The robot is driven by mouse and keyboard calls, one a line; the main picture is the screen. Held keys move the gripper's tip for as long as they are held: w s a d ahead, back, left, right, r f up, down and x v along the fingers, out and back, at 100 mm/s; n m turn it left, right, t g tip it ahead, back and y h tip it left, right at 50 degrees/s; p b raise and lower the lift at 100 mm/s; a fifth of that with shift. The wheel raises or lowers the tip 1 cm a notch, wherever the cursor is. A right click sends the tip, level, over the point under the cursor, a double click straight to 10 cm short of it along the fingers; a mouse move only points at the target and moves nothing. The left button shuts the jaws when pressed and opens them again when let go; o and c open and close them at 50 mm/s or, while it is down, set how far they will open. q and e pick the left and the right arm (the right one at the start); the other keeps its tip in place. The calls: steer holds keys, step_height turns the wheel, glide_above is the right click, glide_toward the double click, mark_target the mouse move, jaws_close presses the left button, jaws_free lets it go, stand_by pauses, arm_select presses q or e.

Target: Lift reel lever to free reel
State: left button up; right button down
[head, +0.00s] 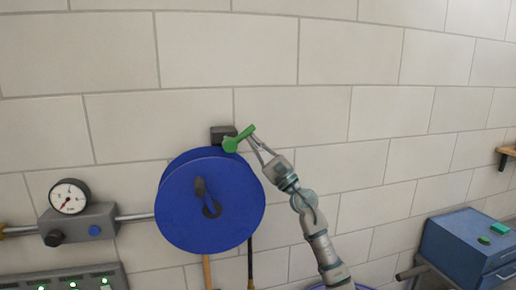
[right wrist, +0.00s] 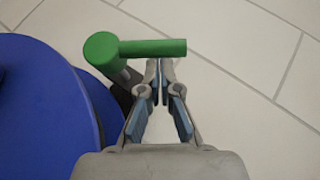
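The blue reel (head: 232,205) is mounted on the wall, with a dark crank handle at its middle. The green reel lever (head: 240,138) sits at the reel's top right, beside a dark bracket (head: 222,134), and slants up to the right. My right gripper (head: 254,143) comes from the lower right and its fingertips are at the lever's underside. In the right wrist view the green lever (right wrist: 152,47) lies crosswise just beyond the fingertips (right wrist: 160,66), which are close together with nothing seen between them. Whether they touch it is hard to tell. My left gripper is out of view.
A pressure gauge (head: 69,196) on a grey box and pipe is left of the reel. A panel with green lights (head: 75,284) is at the lower left. A blue cabinet (head: 470,245) stands at the lower right. The wall above the lever is clear.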

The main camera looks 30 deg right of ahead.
mark_target(250, 132)
steer(key=shift+s+a+r+p, duration=0.1)
steer(key=shift+a+r+p, duration=0.2)
steer(key=shift+r, duration=0.4)
steer(key=shift+a+r+p, duration=0.2)
steer(key=shift+a+r, duration=0.05)
steer(key=shift+r, duration=0.6)
steer(key=shift+a, duration=0.2)
